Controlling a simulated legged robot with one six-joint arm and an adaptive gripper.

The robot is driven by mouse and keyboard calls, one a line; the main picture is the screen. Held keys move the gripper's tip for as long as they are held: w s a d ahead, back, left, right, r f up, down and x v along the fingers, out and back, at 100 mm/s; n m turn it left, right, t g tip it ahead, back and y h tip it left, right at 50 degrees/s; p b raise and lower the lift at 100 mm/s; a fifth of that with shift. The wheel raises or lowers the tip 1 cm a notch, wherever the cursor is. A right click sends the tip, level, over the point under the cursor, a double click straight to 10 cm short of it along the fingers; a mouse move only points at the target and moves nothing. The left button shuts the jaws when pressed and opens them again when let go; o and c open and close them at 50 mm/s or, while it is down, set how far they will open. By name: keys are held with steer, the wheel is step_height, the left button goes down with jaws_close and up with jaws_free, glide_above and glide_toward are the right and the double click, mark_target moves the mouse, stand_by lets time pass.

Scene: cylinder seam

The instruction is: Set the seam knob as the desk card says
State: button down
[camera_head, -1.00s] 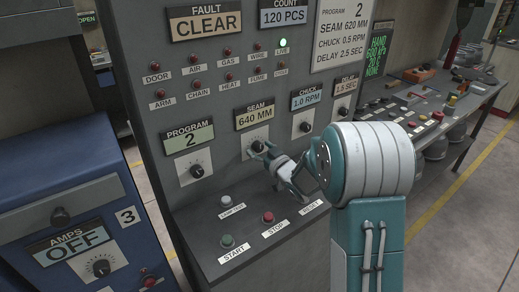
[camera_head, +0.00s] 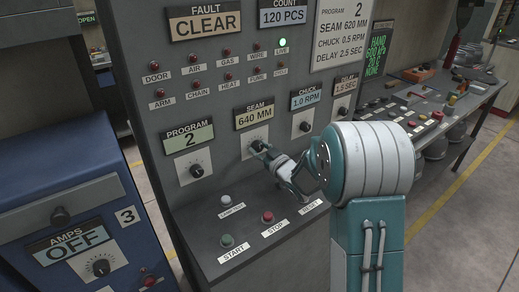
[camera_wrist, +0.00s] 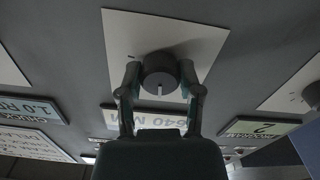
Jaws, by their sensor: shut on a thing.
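The seam knob (camera_wrist: 160,74) is a dark round knob with a white pointer line on a white plate (camera_wrist: 200,35). Its display (camera_head: 254,115) reads 640 MM. My gripper (camera_head: 259,149) is at the knob, and in the wrist view its two fingers (camera_wrist: 160,84) are shut on either side of it. In the head view the fingers partly hide the knob. The card (camera_head: 341,34) at the top right reads PROGRAM 2, SEAM 620 MM, CHUCK 0.5 RPM, DELAY 2.5 SEC.
The program knob (camera_head: 197,170) sits left, its display reading 2. The chuck knob (camera_head: 305,126) is right, with display 1.0 RPM; the delay display (camera_head: 345,85) reads 1.5 SEC. A blue cabinet (camera_head: 60,180) stands left.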

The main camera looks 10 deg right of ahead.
steer(key=n, duration=0.4)
steer(key=shift+n, duration=2.1)
steer(key=shift+c, duration=1.3)
jaws_free()
steer(key=shift+a, duration=0.1)
steer(key=v, duration=1.2)
steer(key=shift+w+f, duration=0.1)
